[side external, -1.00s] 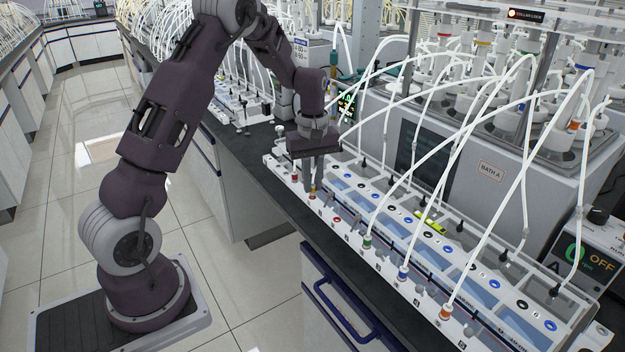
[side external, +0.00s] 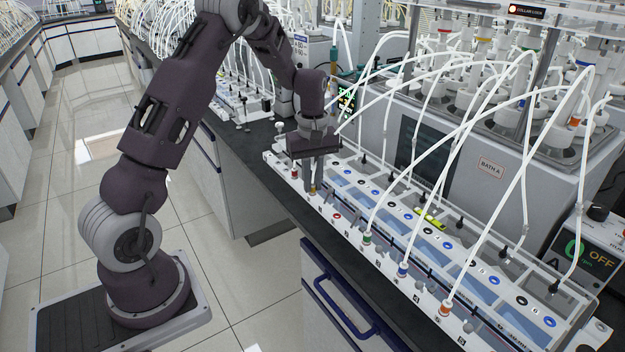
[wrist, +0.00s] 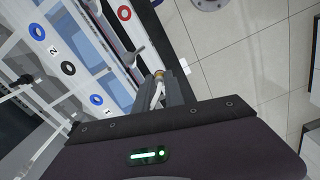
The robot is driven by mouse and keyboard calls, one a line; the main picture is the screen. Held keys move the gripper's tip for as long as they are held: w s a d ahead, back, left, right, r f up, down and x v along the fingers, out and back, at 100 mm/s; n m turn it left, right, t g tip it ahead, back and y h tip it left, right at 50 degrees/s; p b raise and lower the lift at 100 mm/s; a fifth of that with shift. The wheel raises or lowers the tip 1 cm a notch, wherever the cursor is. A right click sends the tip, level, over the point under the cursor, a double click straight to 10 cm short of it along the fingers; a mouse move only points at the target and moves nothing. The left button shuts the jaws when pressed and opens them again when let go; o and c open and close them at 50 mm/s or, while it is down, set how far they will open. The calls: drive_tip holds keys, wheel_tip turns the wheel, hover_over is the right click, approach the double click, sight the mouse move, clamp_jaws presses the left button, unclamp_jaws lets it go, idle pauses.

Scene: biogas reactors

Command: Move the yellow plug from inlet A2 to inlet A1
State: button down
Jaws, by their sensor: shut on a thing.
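My gripper (side external: 312,188) points down over the front row of inlets at the far left end of the long white reactor block (side external: 427,300). It is shut on the yellow plug (side external: 313,191), whose small yellow-tan end shows just below the fingers. In the wrist view the plug (wrist: 158,73) sits between the finger ends, with a white tube (wrist: 156,93) running back along them. I cannot tell whether the plug is seated or clear of its inlet. Inlet labels are too small to read. A red plug (side external: 294,173) stands just left of the gripper.
A red-ringed open inlet (side external: 337,216) lies right of the gripper. Green (side external: 367,238), blue (side external: 403,270) and orange (side external: 445,307) plugs with white tubes stand farther along the row. Looping tubes cross above the block. A grey lever (wrist: 133,53) is near the fingers.

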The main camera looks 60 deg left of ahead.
drive_tip(key=c, duration=1.3)
unclamp_jaws()
drive_tip(key=shift+c, duration=0.2)
drive_tip(key=shift+r, duration=0.1)
wheel_tip(320, 180, up, 7)
drive_tip(key=s+d+r+m+t, duration=0.3)
drive_tip(key=s+d+r+m, duration=0.4)
drive_tip(key=s+d+r, duration=0.5)
drive_tip(key=s+d+m+t, duration=0.1)
drive_tip(key=s+d+m, duration=0.2)
drive_tip(key=s, duration=0.3)
drive_tip(key=s+d+m+t, duration=0.1)
drive_tip(key=s+d+m, duration=0.2)
drive_tip(key=s+m, duration=0.2)
drive_tip(key=shift+s+d+t, duration=0.3)
drive_tip(key=shift+s+d, duration=0.05)
drive_tip(key=shift+s, duration=0.85)
